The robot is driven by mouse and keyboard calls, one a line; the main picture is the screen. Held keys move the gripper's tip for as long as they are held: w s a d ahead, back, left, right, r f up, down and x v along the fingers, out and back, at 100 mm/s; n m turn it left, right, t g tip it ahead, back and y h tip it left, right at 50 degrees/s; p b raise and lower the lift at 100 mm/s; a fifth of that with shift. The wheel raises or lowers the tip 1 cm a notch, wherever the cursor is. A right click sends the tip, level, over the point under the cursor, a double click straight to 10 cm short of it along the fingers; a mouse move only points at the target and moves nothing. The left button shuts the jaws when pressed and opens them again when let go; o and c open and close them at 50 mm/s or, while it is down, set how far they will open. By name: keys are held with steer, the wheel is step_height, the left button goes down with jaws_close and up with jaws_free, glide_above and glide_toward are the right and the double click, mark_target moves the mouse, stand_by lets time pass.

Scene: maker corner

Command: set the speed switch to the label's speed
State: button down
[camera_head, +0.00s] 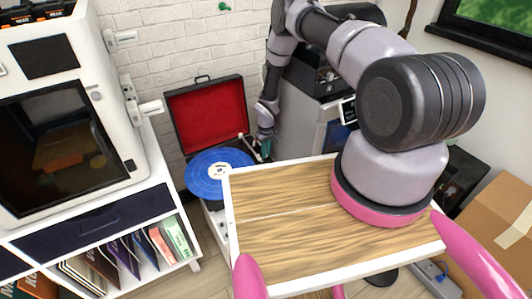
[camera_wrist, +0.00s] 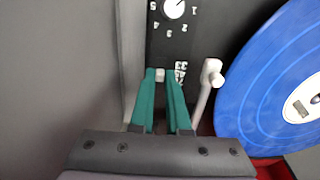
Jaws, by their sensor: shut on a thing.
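The record player, with its red-lined lid (camera_head: 208,115) open, holds a blue record (camera_head: 203,188) with a white centre label (camera_head: 217,170). The label's print is too small to read. In the wrist view the blue record (camera_wrist: 262,85) fills the right side, its label (camera_wrist: 303,103) partly cut off. In the head view my gripper (camera_head: 265,147) is small at the record player's right side.
A white dial (camera_wrist: 173,9) with numbers sits on the same panel. The pale tonearm (camera_wrist: 207,85) stands close right of my fingers. A wood-topped surface (camera_head: 290,235) fills the head view's front. A white shelf unit (camera_head: 155,195) with records stands left, a cardboard box (camera_head: 490,215) right.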

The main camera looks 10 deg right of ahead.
mark_target(268, 160)
stand_by(0.6)
steer(key=shift+s+d, duration=0.25)
steer(key=shift+s, duration=0.5)
steer(key=c, duration=0.9)
jaws_free()
step_height(268, 160, up, 11)
steer(key=shift+f, duration=0.1)
